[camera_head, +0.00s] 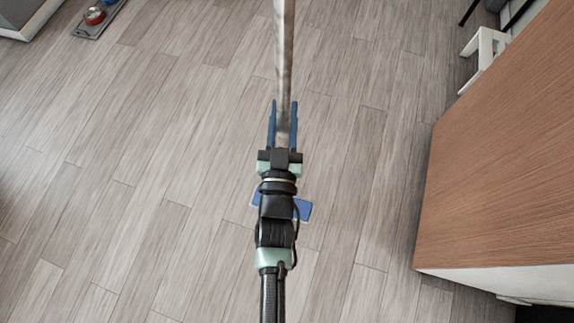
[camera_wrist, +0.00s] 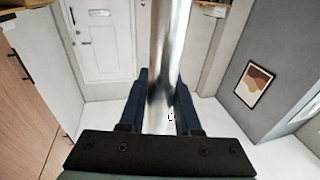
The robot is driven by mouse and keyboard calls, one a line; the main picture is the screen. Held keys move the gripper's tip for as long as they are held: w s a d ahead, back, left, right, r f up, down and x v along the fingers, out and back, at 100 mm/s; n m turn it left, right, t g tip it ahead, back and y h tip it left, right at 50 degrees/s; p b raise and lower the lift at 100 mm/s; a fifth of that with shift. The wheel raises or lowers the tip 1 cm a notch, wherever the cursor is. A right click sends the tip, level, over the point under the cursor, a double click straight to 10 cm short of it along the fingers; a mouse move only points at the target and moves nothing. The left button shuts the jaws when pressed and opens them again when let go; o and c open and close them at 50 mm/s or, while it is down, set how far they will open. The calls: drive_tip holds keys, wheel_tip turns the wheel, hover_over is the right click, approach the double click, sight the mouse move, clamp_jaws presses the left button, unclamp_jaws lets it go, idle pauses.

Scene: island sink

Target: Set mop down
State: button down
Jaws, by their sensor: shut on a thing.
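The mop's metal pole (camera_head: 284,60) runs from the top edge of the head view down into my gripper (camera_head: 285,122). The two blue fingers stand on either side of the pole and are shut on it. A flat blue mop head (camera_head: 304,209) shows in part below my wrist, mostly hidden behind my arm; I cannot tell whether it touches the floor. In the wrist view, the shiny pole (camera_wrist: 170,50) passes between the dark blue fingers (camera_wrist: 161,105), and its far end is out of frame.
A wooden-sided counter (camera_head: 500,160) stands close on the right, with a white stool (camera_head: 484,52) beyond it. A grey tray with bowls (camera_head: 97,20) lies at the top left. The plank floor (camera_head: 150,160) around my arm is clear. The wrist view shows a white door (camera_wrist: 100,40).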

drive_tip(key=w+f+b, duration=0.3)
drive_tip(key=f+b, duration=0.7)
drive_tip(key=f, duration=0.3)
drive_tip(key=shift+w+d+f, duration=0.15)
drive_tip(key=shift+d, duration=0.25)
drive_tip(key=shift+f+b, duration=0.15)
drive_tip(key=shift+b, duration=0.2)
drive_tip(key=c, duration=0.6)
unclamp_jaws()
drive_tip(key=shift+f, duration=0.15)
drive_tip(key=s+a+f+p, duration=0.1)
drive_tip(key=s+p, duration=0.1)
drive_tip(key=s, duration=1)
